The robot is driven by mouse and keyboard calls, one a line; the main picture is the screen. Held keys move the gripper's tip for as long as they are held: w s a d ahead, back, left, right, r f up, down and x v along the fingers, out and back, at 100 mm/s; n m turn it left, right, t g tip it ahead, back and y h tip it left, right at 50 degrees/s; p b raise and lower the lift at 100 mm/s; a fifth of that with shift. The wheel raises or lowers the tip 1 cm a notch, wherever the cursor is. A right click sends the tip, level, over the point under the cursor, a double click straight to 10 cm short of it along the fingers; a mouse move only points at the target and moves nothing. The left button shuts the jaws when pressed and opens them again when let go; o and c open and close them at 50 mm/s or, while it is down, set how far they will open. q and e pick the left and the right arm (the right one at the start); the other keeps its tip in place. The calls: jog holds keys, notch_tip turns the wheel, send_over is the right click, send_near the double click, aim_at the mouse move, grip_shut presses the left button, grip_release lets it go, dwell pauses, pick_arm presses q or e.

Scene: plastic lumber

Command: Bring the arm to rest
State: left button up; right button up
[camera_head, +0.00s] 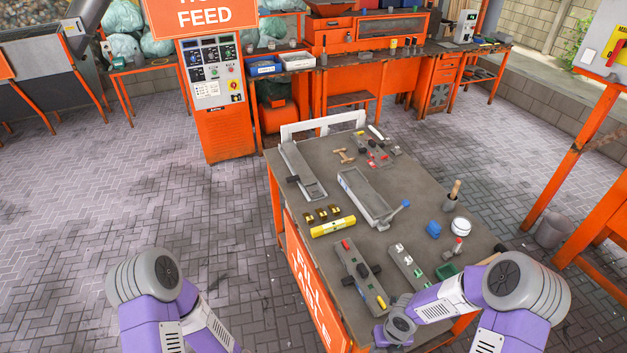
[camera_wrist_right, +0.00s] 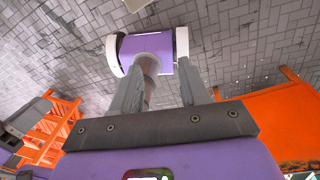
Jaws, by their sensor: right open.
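My right arm (camera_head: 441,301) comes in from the lower right in the head view, bent across the table's near right corner. Its gripper cannot be made out there. In the right wrist view my right gripper (camera_wrist_right: 157,88) has its two grey fingers apart, with no object held between them. A purple and white part of my own body shows beyond the fingers. My left arm (camera_head: 152,292) hangs at the lower left in the head view, and its gripper is out of the frame.
An orange control cabinet (camera_head: 228,135) stands behind. Paved floor (camera_head: 130,190) is clear at left.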

pick_arm(q)
notch_tip(320, 180, down, 18)
jog(key=b, duration=1.7)
jog(key=shift+r, duration=0.15)
pick_arm(e)
jog(key=s+a+f+n+y, duration=0.1)
jog(key=s+a+f+n, duration=0.2)
jog(key=f+n, duration=0.4)
jog(key=s+a+f+n+y, duration=0.1)
jog(key=f+n, duration=0.6)
jog(key=n, duration=0.8)
jog(key=s+a+f+n+t+y, duration=0.1)
jog(key=s+a+f+n, duration=0.3)
jog(key=n, duration=0.6)
jog(key=shift+s+a+f+n, duration=0.35)
jog(key=shift+a+f, duration=0.6)
jog(key=shift+f, duration=0.6)
pick_arm(q)
jog(key=shift+w, duration=0.1)
